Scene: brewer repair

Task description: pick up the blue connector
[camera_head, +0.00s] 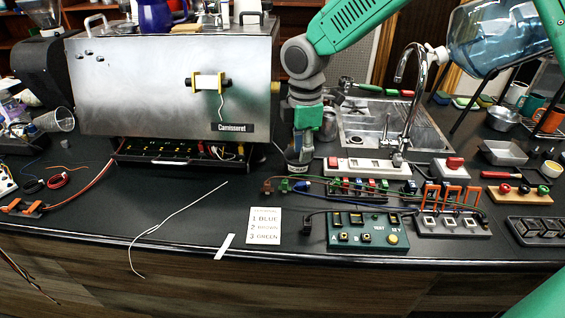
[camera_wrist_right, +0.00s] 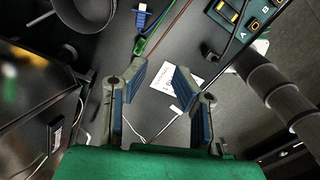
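The blue connector (camera_head: 303,186) lies on the dark counter, on the end of a lead, right of a green connector (camera_head: 285,184). In the right wrist view the blue connector (camera_wrist_right: 141,18) is near the top edge, beyond the fingertips, with the green connector (camera_wrist_right: 139,45) closer to the left finger. My right gripper (camera_head: 302,152) points down above the counter, behind the connectors in the head view. In the wrist view its blue-padded fingers (camera_wrist_right: 160,77) are spread, with nothing between the pads. My left gripper is not in view.
A steel brewer (camera_head: 170,85) stands left of the right gripper. A printed card (camera_head: 264,225) and a green test box (camera_head: 368,230) lie in front. A round dark cup (camera_wrist_right: 88,12) is near the gripper. A tap and sink (camera_head: 375,122) are behind. The front-left counter holds a loose white wire.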

